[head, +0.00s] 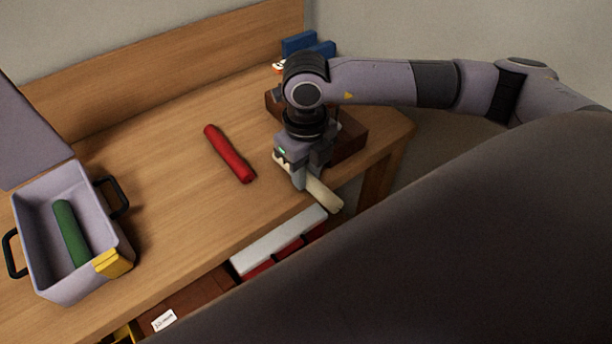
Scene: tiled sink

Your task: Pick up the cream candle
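The cream candle (325,195) lies near the front right edge of the wooden table. My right gripper (300,182) is over it, pointing down, with its fingers at the candle's middle. Part of the candle is hidden behind the fingers, and its near end sticks out toward the table edge. Whether the fingers are closed on it or only around it cannot be told from this angle. My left gripper is not in the picture.
A red candle (229,154) lies left of the gripper. An open grey box (117,243) at the left holds a green candle (70,232). A brown box (350,140) stands behind my gripper, with blue objects (300,43) farther back.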

